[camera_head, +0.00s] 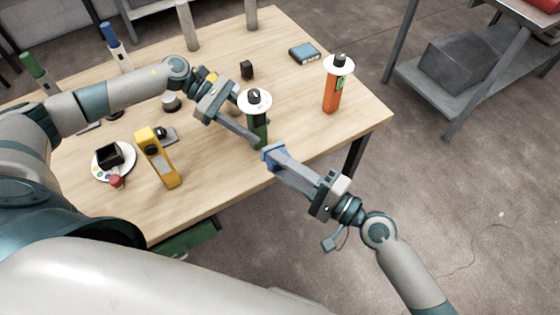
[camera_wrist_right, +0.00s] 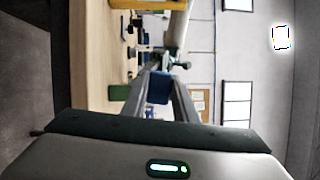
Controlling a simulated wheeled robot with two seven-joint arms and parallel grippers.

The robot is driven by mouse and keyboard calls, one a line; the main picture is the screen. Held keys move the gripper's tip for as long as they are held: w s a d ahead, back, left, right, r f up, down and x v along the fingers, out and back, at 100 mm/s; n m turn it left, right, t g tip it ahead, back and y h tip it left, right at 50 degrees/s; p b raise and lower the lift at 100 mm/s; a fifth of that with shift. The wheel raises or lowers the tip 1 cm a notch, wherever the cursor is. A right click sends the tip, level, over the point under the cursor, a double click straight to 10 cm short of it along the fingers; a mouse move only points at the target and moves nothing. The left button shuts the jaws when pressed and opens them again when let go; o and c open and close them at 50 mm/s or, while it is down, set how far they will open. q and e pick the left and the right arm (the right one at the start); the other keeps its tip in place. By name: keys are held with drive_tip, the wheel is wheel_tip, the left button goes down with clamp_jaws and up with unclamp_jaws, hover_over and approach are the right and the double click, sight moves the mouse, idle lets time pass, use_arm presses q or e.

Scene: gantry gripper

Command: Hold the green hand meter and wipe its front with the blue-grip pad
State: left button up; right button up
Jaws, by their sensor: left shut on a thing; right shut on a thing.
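The green hand meter (camera_head: 260,131) stands upright near the table's front edge, with a white disc (camera_head: 242,103) and a dark knob at its top. My left gripper (camera_head: 256,140) is shut on the meter's body from the left, and its fingers hide part of it. My right gripper (camera_head: 274,157) is shut on the blue-grip pad (camera_head: 268,152), just right of and below the meter. The blue grip also shows between the fingers in the right wrist view (camera_wrist_right: 158,88). The pad's wiping face is hidden, and I cannot tell whether it touches the meter.
An orange meter (camera_head: 332,94) with a white disc stands to the right.

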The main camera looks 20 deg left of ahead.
idle(0.3)
use_arm(q)
drive_tip(key=o, duration=1)
drive_tip(key=shift+c, duration=0.2)
drive_tip(key=v, duration=1.2)
